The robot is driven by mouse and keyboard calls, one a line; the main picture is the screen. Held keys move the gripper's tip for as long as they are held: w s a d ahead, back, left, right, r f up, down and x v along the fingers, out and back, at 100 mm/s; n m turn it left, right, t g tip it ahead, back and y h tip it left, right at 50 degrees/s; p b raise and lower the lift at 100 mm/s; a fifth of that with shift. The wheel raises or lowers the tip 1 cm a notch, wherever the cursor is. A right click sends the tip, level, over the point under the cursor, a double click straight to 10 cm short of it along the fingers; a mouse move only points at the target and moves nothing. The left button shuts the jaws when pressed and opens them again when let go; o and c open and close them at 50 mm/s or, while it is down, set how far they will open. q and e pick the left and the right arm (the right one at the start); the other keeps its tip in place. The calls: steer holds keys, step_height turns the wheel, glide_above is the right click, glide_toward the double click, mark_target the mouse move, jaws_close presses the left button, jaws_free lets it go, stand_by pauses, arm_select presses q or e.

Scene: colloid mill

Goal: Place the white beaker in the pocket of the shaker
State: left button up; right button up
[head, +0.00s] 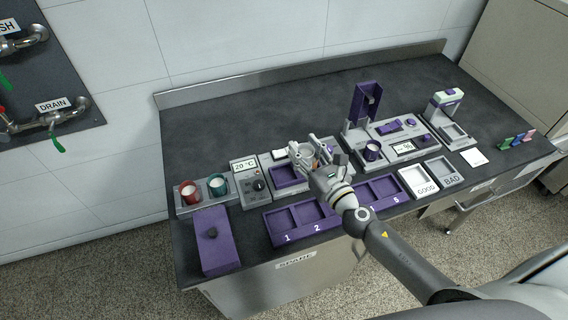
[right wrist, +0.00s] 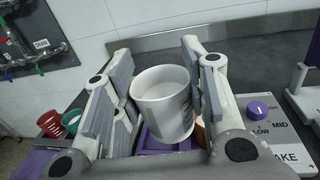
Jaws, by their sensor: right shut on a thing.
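The white beaker (right wrist: 162,105) is between the two fingers of my right gripper (right wrist: 160,95) in the right wrist view, upright or nearly so. In the head view my right gripper (head: 314,156) is over the shaker area and largely hides the beaker. The shaker panel (right wrist: 295,125), marked LOW, MID and partly hidden "SHAKE", has a purple knob and lies to the right in the wrist view. A purple square pocket (head: 285,178) shows left of the gripper in the head view. Purple also shows below the beaker (right wrist: 150,140); the gap cannot be told. My left gripper is out of view.
Red (head: 188,192) and green (head: 217,184) cups stand in a holder at left, beside the 20 °C unit (head: 251,182). A numbered purple tray (head: 300,220) lies in front. The tall purple-backed machine (head: 366,104) stands right. The back counter (head: 250,125) is clear.

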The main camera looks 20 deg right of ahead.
steer(key=w+a+f+b, duration=0.1)
steer(key=f, duration=0.1)
steer(key=w+a+f+b, duration=0.1)
steer(key=w+f, duration=0.1)
steer(key=w+a+f+b, duration=0.1)
steer(key=f, duration=0.1)
steer(key=shift+w+a+b, duration=0.15)
steer(key=shift+a+b, duration=0.1)
steer(key=shift+b, duration=0.15)
steer(key=shift+w+a+f, duration=0.1)
steer(key=shift+f, duration=0.15)
step_height(320, 180, down, 3)
steer(key=b, duration=0.3)
steer(key=shift+w+a, duration=0.15)
steer(key=shift+f, duration=0.1)
steer(key=shift+f+b, duration=0.2)
steer(key=shift+b, duration=0.2)
steer(key=o, duration=1)
steer(key=shift+r, duration=0.15)
